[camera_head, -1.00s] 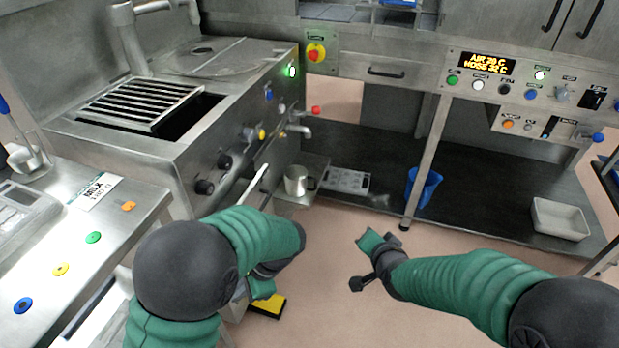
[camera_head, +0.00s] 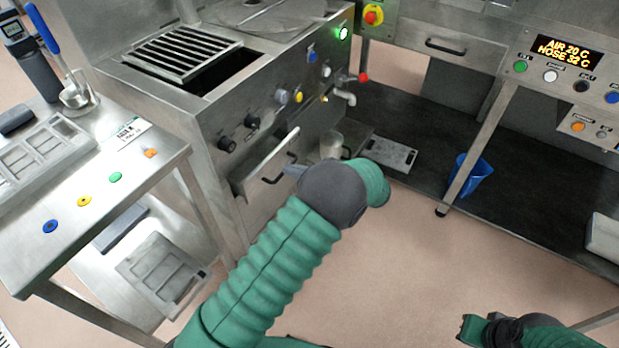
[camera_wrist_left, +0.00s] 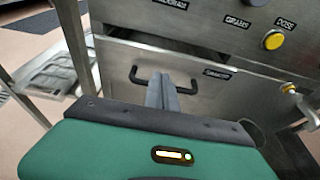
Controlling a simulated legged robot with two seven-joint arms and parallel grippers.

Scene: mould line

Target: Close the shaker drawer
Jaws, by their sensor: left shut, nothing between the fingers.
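The shaker drawer (camera_head: 262,176) is in the front of the steel machine, with its front panel standing out. A dark handle (camera_wrist_left: 137,76) and a small label show on its face (camera_wrist_left: 120,60) in the left wrist view, with a dark gap above the panel. My left gripper (camera_wrist_left: 162,90) is shut and empty, its fingertips at the middle of the handle; I cannot tell whether they touch. My right gripper (camera_head: 486,328) is low at the bottom right, away from the drawer.
The steel side table (camera_head: 60,240) with colored buttons stands left of the machine (camera_head: 200,125). A metal cup (camera_head: 331,145) sits right of the drawer. A blue bin (camera_head: 468,178) is under the bench at right. Open floor lies in front.

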